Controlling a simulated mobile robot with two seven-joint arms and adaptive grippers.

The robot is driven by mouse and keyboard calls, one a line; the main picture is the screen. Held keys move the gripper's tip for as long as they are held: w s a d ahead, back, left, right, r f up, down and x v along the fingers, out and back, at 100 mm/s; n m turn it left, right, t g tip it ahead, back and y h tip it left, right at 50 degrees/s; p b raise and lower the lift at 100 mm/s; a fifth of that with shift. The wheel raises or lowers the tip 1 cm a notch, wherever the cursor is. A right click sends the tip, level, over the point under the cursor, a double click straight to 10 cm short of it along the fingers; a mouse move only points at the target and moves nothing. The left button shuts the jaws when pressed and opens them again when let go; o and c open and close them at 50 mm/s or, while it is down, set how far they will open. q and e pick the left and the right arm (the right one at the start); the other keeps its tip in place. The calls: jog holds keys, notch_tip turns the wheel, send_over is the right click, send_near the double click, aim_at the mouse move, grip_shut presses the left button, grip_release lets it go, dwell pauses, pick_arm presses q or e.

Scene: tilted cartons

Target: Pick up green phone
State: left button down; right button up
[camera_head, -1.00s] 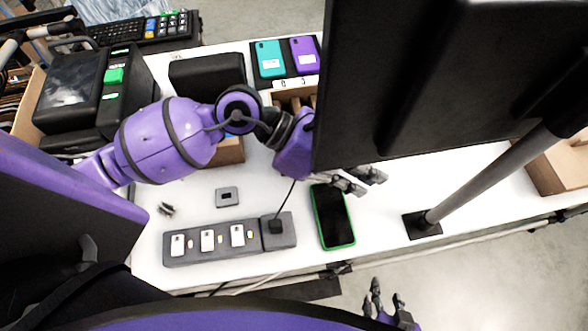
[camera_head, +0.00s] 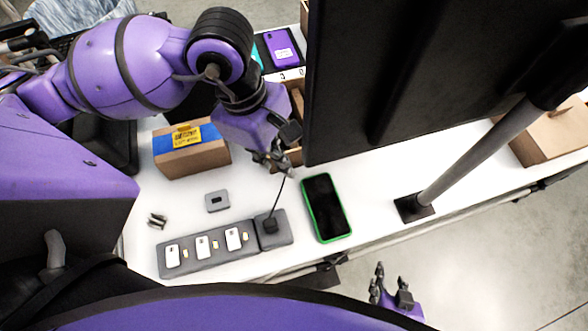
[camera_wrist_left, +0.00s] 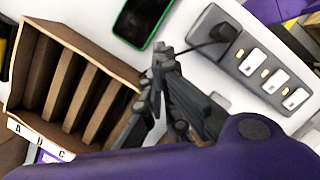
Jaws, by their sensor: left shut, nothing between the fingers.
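The green phone (camera_head: 327,208), with a dark screen and a green rim, lies flat on the white table, left of the pole foot. It shows partly at the top of the left wrist view (camera_wrist_left: 142,18). My left gripper (camera_head: 270,160) is shut and empty, up and to the left of the phone and apart from it. Its closed fingers show in the left wrist view (camera_wrist_left: 165,58). My right gripper (camera_head: 390,288) is at the bottom, off the table edge, with its fingers apart and empty.
A grey power strip (camera_head: 207,248) with a plug and cord is left of the phone. A carton with blue and yellow tape (camera_head: 190,158) stands behind it. A slotted brown box (camera_wrist_left: 78,85) is beside my left gripper. A monitor (camera_head: 400,80) and pole (camera_head: 480,155) stand at the right.

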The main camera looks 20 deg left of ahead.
aim_at(307, 200)
pick_arm(q)
jog(key=x, duration=0.9)
jog(key=shift+s+f, duration=0.15)
jog(key=shift+f, duration=0.2)
jog(key=shift+d, duration=0.15)
jog(key=shift+s+d, duration=0.15)
jog(key=shift+d, duration=0.8)
jog(key=shift+s+d, duration=0.2)
jog(key=shift+d, duration=0.7)
jog(key=shift+a, duration=0.1)
